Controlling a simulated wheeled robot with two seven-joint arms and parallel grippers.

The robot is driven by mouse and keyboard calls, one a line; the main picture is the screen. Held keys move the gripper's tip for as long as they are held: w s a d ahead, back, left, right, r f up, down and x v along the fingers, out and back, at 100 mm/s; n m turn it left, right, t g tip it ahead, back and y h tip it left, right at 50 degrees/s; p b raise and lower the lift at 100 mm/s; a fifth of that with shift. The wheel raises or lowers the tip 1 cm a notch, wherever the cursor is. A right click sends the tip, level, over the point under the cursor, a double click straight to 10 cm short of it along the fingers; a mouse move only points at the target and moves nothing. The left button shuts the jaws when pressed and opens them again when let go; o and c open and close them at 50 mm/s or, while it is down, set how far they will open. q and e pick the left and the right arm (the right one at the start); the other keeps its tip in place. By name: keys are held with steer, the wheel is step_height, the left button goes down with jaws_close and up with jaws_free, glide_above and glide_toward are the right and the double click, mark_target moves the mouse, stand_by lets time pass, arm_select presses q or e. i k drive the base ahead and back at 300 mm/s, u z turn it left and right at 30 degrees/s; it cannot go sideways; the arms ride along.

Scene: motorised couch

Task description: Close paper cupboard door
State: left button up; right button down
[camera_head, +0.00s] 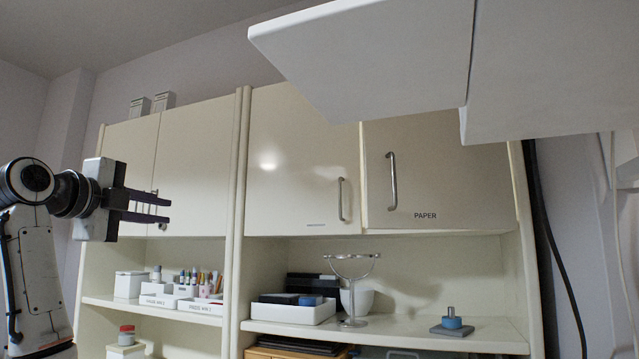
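The paper cupboard door (450,180) is a cream upper door at the right of the wall unit, marked PAPER near its lower edge. Its vertical metal handle (391,181) is near its left edge. A pale strip shows along that left edge, so it may stand slightly ajar, but I cannot tell how far. Its top is hidden behind a white overhead panel. My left gripper (168,210) is at the left, its two dark fingers apart and pointing right, empty. In the picture it lies in front of the left cupboard, well away from the paper door. My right gripper is not in view.
A large white panel (370,60) hangs close in the upper right. Beside the paper door is another cream door (290,170) with a handle. The shelf below holds a white tray (290,312), a metal ring stand (352,290) and a blue-topped weight (451,321). A black cable runs down the right.

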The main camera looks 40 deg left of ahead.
mark_target(418, 174)
steer(key=u, duration=1.65)
steer(key=i, duration=1.7)
steer(key=z, duration=1.7)
